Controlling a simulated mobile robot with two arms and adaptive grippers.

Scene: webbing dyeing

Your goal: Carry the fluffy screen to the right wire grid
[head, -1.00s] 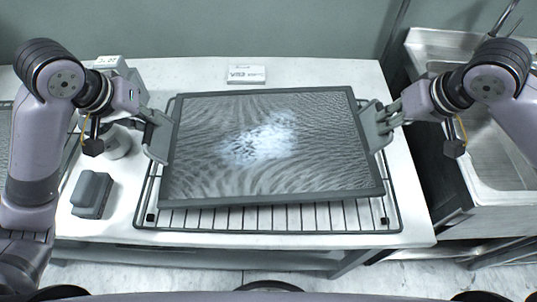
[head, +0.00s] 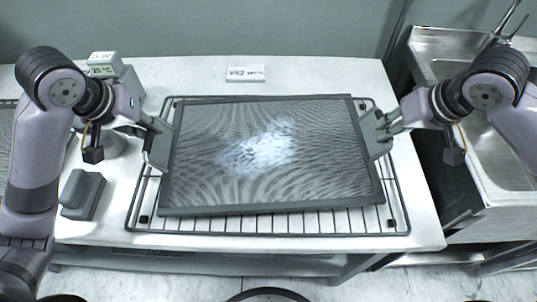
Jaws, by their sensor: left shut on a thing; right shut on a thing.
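The fluffy screen (head: 210,180) is a dark-framed grey mesh panel with a white fluffy patch near its middle. It is slightly tilted in the head view and lies over the wire grid (head: 300,224), whose front bars and rim show below it. I cannot tell whether the screen touches the grid. My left gripper (head: 160,146) is shut on the screen's left edge. My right gripper (head: 376,130) is shut on its right edge. The screen hides most of the grid.
The white table (head: 200,72) carries a small white label box (head: 246,73) at the back. A grey block (head: 82,194) and a device with a temperature display (head: 104,66) stand at left. A metal sink (head: 500,155) is at right, beyond a gap.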

